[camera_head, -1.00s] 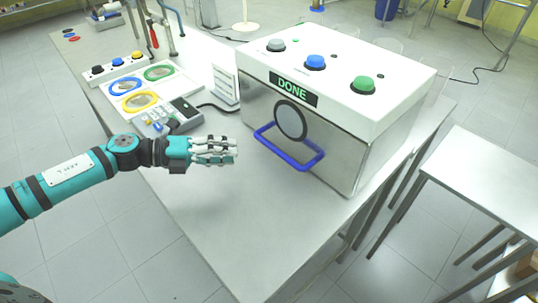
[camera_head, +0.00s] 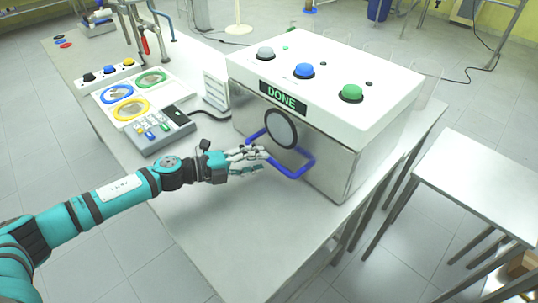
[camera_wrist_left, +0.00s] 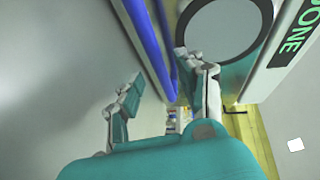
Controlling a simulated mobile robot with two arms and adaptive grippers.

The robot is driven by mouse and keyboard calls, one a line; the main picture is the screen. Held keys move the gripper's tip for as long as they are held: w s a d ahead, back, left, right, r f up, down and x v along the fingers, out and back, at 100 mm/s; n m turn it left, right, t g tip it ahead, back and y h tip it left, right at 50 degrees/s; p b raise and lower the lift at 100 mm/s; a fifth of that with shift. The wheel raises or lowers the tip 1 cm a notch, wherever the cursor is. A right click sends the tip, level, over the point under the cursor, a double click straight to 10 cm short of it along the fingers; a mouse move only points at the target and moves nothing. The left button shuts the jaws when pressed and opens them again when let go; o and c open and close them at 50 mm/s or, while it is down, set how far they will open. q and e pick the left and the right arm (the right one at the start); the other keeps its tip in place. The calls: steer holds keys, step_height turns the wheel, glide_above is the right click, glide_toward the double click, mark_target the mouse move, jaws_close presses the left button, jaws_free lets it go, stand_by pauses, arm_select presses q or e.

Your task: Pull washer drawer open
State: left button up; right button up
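The washer is a white-topped metal box (camera_head: 318,150) on the table, with a green "DONE" display (camera_head: 284,98) and a round grey window (camera_head: 281,129) on its front. A blue bar handle (camera_head: 299,171) sticks out from the front below the window; the drawer looks shut. My left gripper (camera_head: 263,157) is at the left part of the handle, partly covering it. In the left wrist view, my left gripper (camera_wrist_left: 155,75) is open, with the blue handle (camera_wrist_left: 149,45) running between its spread fingers. Contact cannot be told. My right gripper is not in view.
A keypad device (camera_head: 160,130), a panel with coloured rings (camera_head: 133,93) and a white rack (camera_head: 216,90) stand left of the washer. Grey, blue and green buttons (camera_head: 351,92) top the washer. The table front (camera_head: 225,235) is clear. A side table (camera_head: 480,185) stands at right.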

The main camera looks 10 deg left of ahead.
mark_target(269, 159)
arm_select(q)
steer(key=shift+x, duration=2)
jaws_close()
